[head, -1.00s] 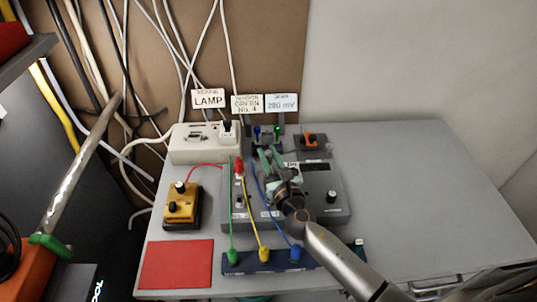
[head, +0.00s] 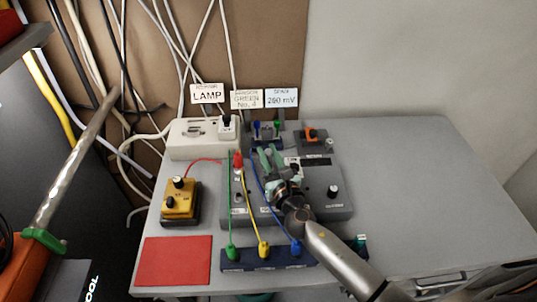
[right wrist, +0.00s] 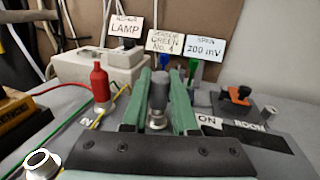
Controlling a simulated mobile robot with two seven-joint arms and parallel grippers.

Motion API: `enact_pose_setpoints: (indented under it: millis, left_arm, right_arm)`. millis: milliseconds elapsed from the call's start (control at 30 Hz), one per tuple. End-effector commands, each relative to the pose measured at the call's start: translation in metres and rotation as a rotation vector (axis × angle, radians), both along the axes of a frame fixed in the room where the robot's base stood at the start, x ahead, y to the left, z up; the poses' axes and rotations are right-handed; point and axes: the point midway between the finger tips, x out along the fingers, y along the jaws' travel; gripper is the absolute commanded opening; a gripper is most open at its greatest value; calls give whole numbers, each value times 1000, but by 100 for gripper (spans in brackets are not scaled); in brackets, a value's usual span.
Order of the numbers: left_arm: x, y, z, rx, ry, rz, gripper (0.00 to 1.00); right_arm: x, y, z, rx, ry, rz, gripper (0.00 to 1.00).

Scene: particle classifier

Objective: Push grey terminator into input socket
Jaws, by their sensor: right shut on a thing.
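My right gripper (head: 268,153) is over the back part of the grey instrument box (head: 315,180). In the right wrist view its green fingers (right wrist: 160,78) are shut on the grey terminator (right wrist: 158,92), an upright grey cylinder with a bright metal lower end. In the head view the terminator cannot be made out between the fingers. The input socket cannot be made out; the gripper covers that part of the box. I cannot tell whether the terminator's lower end touches a socket. My left gripper is not in view.
A red plug (right wrist: 100,80) stands close left of the fingers. Green, yellow and blue leads run to a dark blue strip (head: 230,265) in front. A yellow box (head: 182,207) and red mat (head: 170,262) are at left. The table's right side is clear.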

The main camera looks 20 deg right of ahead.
Motion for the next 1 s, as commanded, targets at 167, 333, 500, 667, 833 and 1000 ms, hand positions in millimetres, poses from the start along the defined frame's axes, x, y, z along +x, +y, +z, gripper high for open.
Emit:
enact_pose_setpoints:
  millis: [167, 333, 500, 667, 833, 1000]
  left_arm:
    - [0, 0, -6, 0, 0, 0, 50]
    - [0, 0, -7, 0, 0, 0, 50]
    - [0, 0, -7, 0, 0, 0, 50]
    - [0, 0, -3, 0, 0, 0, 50]
    - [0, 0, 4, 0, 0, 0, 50]
    - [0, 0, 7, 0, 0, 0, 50]
  right_arm:
    - [-3, 1, -17, -8, 20, 2, 0]
    - [-4, 1, -18, -9, 22, 3, 0]
    - [-4, 2, -19, -9, 22, 5, 0]
    - [-4, 2, -15, -9, 22, 6, 0]
    - [-4, 2, -8, -8, 22, 6, 0]
    - [-4, 2, -6, -7, 23, 6, 0]
